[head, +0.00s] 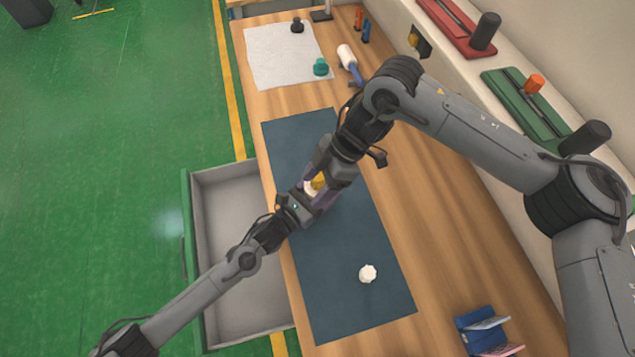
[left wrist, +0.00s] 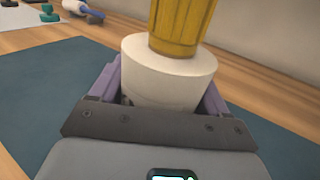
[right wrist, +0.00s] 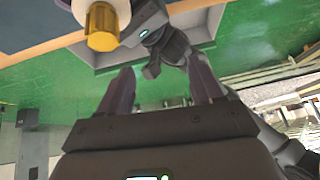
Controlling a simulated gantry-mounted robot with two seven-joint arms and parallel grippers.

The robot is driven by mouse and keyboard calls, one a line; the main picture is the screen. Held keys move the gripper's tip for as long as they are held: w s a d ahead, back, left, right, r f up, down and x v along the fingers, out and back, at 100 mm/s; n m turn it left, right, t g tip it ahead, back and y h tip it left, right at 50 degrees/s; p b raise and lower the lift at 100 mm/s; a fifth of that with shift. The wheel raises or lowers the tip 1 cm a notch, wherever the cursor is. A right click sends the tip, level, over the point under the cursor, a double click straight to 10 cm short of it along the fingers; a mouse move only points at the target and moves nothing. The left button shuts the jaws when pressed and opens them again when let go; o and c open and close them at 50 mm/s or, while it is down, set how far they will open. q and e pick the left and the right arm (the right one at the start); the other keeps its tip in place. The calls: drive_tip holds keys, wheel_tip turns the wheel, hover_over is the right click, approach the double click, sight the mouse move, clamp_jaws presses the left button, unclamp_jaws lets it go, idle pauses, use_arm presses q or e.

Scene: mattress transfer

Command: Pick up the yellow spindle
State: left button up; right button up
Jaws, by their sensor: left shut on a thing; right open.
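The yellow spindle (head: 318,181) has a ribbed yellow top and a wide white lower part. In the left wrist view the spindle (left wrist: 180,25) stands upright between the purple fingers of my left gripper (left wrist: 162,88), which is shut on the white part. The lower end is hidden by the gripper. My right gripper (right wrist: 162,72) is open and empty. It is close to the spindle (right wrist: 102,28), which shows beyond its fingers at the upper left of the right wrist view. In the head view both grippers meet closely around the spindle and partly hide it.
A dark blue mat (head: 350,240) lies on the wooden bench, with a white knob-like piece (head: 368,273) on it. An open grey drawer (head: 225,200) juts out at the left. A white cloth (head: 280,60) bears a teal piece (head: 320,67). A blue holder (head: 482,330) stands near the front.

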sight(319, 176)
drive_tip(key=w+d+r+m+t+h, duration=0.1)
drive_tip(key=w+d+r+m+t, duration=0.1)
drive_tip(key=w+d+r, duration=0.25)
drive_tip(key=f, duration=0.2)
drive_tip(key=a+f, duration=0.1)
drive_tip(key=w+f, duration=0.1)
drive_tip(key=f, duration=0.1)
drive_tip(key=shift+a+f, duration=0.3)
drive_tip(key=shift+x, duration=2.8)
drive_tip(key=shift+a, duration=0.1)
drive_tip(key=shift+r, duration=0.1)
clamp_jaws()
